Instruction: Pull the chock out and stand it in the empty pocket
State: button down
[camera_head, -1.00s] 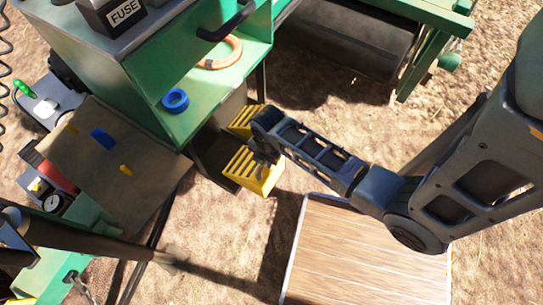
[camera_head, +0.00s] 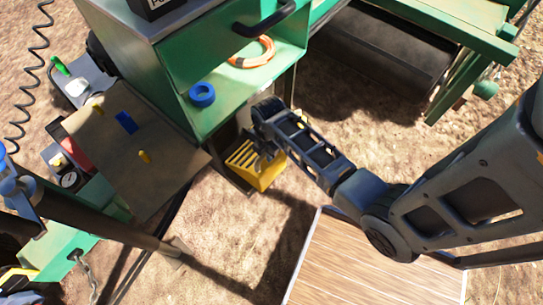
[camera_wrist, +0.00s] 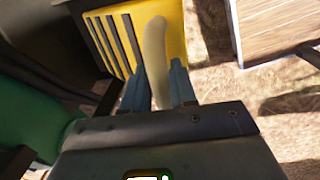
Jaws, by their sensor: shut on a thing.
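The yellow chock (camera_head: 255,168), with dark slots in its face, is beside the dark frame under the green cabinet in the head view. In the wrist view the yellow chock (camera_wrist: 152,30) fills the upper middle, with a pale curved handle (camera_wrist: 155,60) in front of it. My gripper (camera_wrist: 160,85) is shut on that handle, one finger on each side. In the head view my gripper (camera_head: 268,152) is at the chock's upper edge, partly hidden by my arm. I cannot tell whether the chock touches the frame or ground, and no empty pocket can be made out.
The green cabinet (camera_head: 235,105) above holds a blue ring (camera_head: 202,95) and an orange coil (camera_head: 252,52). A wooden-topped platform (camera_head: 375,262) stands at the lower right. A brown board (camera_head: 120,150) is at the left. Bare ground lies between board and platform.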

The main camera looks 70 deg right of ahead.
jog(key=shift+w+d+f+b, duration=0.1)
jog(key=shift+w+d+b, duration=0.15)
jog(key=shift+w+b, duration=0.4)
jog(key=shift+w+d+f+b, duration=0.1)
jog(key=shift+w+d+b, duration=0.2)
jog(key=shift+w, duration=0.65)
jog(key=shift+w+d+f+b, duration=0.1)
jog(key=shift+w+f+b, duration=0.45)
jog(key=shift+b, duration=0.45)
jog(key=shift+f+b, duration=0.8)
jog(key=shift+f, duration=0.55)
jog(key=shift+s+f+b, duration=0.3)
jog(key=shift+f+b, duration=0.15)
jog(key=shift+f, duration=0.35)
jog(key=c, duration=0.8)
grip_release()
jog(key=shift+f, duration=0.1)
jog(key=r, duration=0.4)
jog(key=r+p, duration=0.1)
jog(key=r, duration=0.3)
jog(key=shift+w+r, duration=0.2)
jog(key=shift+r, duration=0.2)
